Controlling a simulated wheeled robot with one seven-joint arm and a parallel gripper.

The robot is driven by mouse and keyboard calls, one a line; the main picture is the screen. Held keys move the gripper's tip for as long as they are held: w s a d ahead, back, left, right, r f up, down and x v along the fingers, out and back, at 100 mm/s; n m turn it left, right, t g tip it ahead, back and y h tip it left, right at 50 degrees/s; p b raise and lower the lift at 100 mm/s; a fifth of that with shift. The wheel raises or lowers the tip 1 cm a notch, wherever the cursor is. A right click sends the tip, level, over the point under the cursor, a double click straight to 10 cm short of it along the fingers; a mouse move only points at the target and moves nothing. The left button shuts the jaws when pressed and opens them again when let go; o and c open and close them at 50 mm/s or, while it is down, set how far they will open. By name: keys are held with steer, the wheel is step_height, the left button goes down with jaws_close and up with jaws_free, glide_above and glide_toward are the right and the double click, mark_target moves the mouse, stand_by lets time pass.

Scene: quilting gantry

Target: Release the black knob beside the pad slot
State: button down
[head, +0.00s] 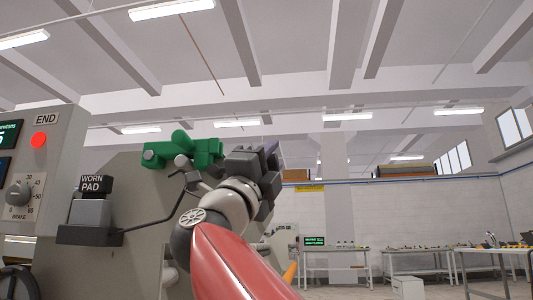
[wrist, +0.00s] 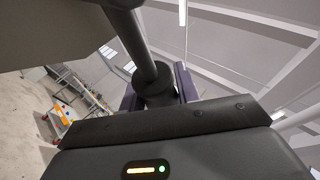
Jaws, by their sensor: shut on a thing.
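The black knob (wrist: 156,90) shows in the wrist view at the end of a dark round shaft. My gripper (wrist: 158,80) is shut on it, with a dark purple finger on either side. In the head view my gripper (head: 266,158) is beside the grey machine, right of a green clamp-like part. The knob and the finger contact are hidden there behind my wrist. I cannot make out the pad slot clearly in either view.
A block marked WORN PAD (head: 93,184) sits in a dark tray (head: 90,236) on the left. The green part (head: 183,150) is close to my wrist. The machine's panel (head: 50,160) fills the left. Workbenches (head: 405,250) stand far back right.

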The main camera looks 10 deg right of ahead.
steer(key=shift+d+f+m+g+h, duration=0.1)
steer(key=shift+f+m+g+h, duration=0.2)
steer(key=shift+m+g, duration=0.25)
steer(key=shift+f+m+g+h, duration=0.2)
steer(key=shift+m+g+h, duration=0.1)
steer(key=shift+m+g, duration=0.25)
steer(key=shift+f, duration=0.1)
steer(key=c, duration=1)
jaws_free()
steer(key=b+v, duration=0.2)
steer(key=v, duration=0.5)
steer(key=shift+s+a+f, duration=0.25)
